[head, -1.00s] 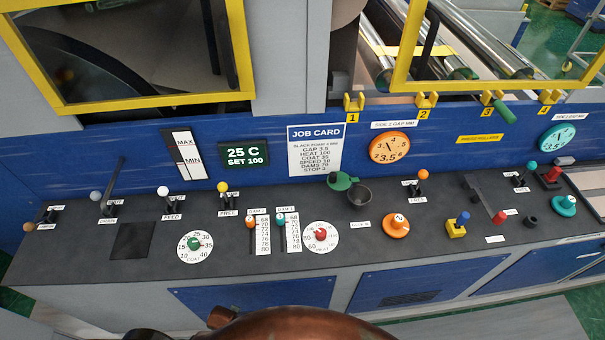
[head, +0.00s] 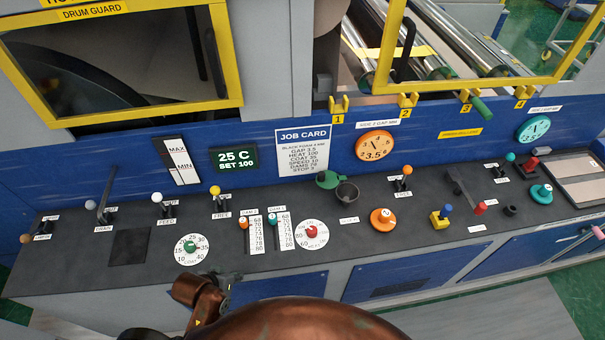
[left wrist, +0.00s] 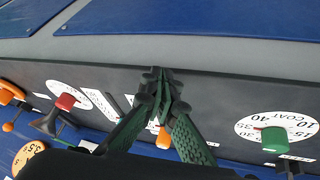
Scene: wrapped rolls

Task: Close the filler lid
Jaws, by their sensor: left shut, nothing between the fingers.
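The filler is a dark round cup (head: 347,193) on the black console below the job card. Its green lid (head: 327,180) is open, tipped back at the cup's left rear side. The dark cup (left wrist: 44,123) also shows at the lower left in the left wrist view, with part of the green lid (left wrist: 66,118) beside it. My left gripper (head: 225,287) is at the console's front edge, left of and nearer than the filler, mostly hidden by my arm. In the left wrist view its fingertips (left wrist: 158,76) are together and empty. My right gripper is not in view.
A red-knobbed heat dial (head: 312,231) and two dam sliders (head: 260,232) stand left of the filler. An orange knob (head: 383,217) stands to its right. Levers line the console's back. A yellow-framed guard (head: 470,84) rises behind.

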